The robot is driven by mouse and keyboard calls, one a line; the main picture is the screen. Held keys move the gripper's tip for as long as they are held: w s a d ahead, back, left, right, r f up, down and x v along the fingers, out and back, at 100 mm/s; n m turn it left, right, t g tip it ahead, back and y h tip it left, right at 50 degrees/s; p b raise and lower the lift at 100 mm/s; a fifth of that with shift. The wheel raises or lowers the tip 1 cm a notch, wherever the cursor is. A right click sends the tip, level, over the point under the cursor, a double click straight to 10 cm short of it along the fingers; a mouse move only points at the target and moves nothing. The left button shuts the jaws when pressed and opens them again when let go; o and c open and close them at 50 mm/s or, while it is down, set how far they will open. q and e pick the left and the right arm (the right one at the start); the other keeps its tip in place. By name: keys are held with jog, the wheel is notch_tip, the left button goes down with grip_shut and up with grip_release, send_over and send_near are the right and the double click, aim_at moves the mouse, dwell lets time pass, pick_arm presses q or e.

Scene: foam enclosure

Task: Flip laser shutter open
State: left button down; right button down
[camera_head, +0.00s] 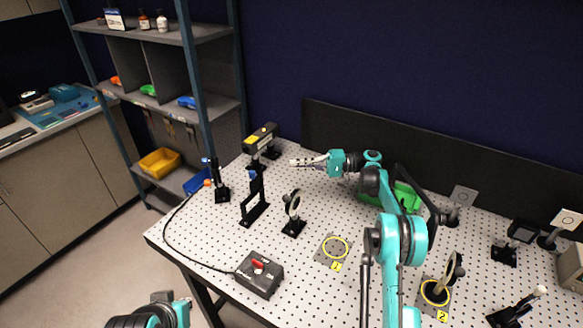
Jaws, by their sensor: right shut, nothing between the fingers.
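The laser (261,136), a black and yellow box, stands on a post at the back left of the perforated table. In front of it is a black upright frame (254,203) with a blue part at its top; I cannot tell for sure whether this is the shutter or how it is set. My right gripper (297,162) is shut and empty, pointing left above the table, to the right of the laser and apart from it. Of my left arm only a part shows at the bottom left; its gripper is out of view.
A black box with a red switch (258,267) sits at the front edge, its cable running left. A round optic (293,213) stands right of the frame. A green tray (406,196) lies partly behind my right arm. Other optics stand at the right. Shelves (160,90) are at the left.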

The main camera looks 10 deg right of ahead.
jog(key=b, duration=0.2)
send_near(255, 180)
jog(key=w+a+r, duration=0.2)
jog(key=w+a, duration=0.1)
jog(key=w, duration=0.1)
jog(key=a, duration=0.1)
jog(key=s+a, duration=0.2)
jog(key=shift+a+r+b, duration=0.2)
jog(key=shift+r+b, duration=0.15)
jog(key=shift+b, duration=0.05)
jog(key=shift+s, duration=0.1)
jog(key=shift+s+a, duration=0.85)
jog(key=shift+s, duration=0.1)
jog(key=shift+d, duration=0.1)
